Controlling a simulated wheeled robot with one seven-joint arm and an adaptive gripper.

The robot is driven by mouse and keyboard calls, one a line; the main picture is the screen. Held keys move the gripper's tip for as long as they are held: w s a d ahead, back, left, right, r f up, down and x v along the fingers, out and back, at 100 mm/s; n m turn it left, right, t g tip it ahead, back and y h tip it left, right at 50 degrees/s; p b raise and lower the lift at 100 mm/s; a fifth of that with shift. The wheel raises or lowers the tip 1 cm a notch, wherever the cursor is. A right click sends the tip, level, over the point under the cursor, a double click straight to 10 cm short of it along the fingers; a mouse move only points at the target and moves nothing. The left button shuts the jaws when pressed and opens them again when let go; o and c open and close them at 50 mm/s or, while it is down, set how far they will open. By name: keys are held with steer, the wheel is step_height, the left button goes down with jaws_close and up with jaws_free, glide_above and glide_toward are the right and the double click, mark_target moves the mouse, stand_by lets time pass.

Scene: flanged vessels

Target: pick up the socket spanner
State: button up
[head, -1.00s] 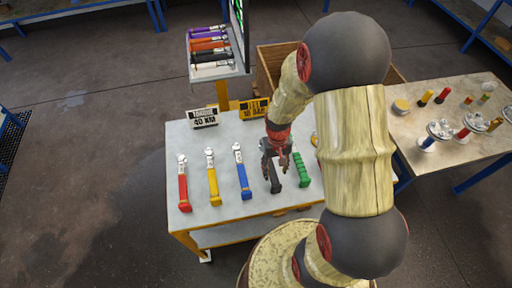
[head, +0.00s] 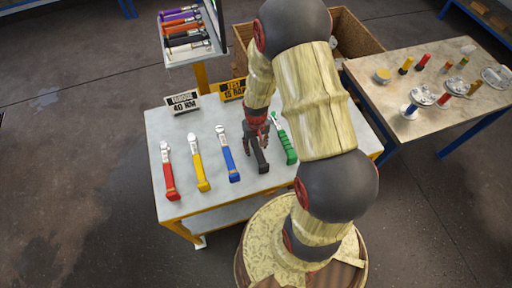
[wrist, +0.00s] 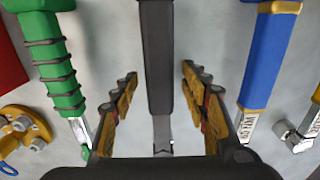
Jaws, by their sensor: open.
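Several handled tools lie in a row on the grey table (head: 185,125): red (head: 169,172), yellow (head: 199,164), blue (head: 227,155), black (head: 261,160) and green with ridges (head: 286,141). I cannot tell from their looks which one is called the socket spanner. My gripper (head: 257,130) is at the black one, hiding its far end in the head view. In the wrist view my gripper (wrist: 158,80) is open, with the black handle (wrist: 158,60) running lengthwise between its fingers, a gap on each side. The green handle (wrist: 55,60) is to the left and the blue (wrist: 268,55) to the right.
Behind is a rack (head: 190,50) of more tools. A wooden crate (head: 355,35) stands behind my arm. A side table (head: 400,120) at right holds flanged parts.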

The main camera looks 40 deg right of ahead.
steer(key=shift+c, duration=1.4)
jaws_close()
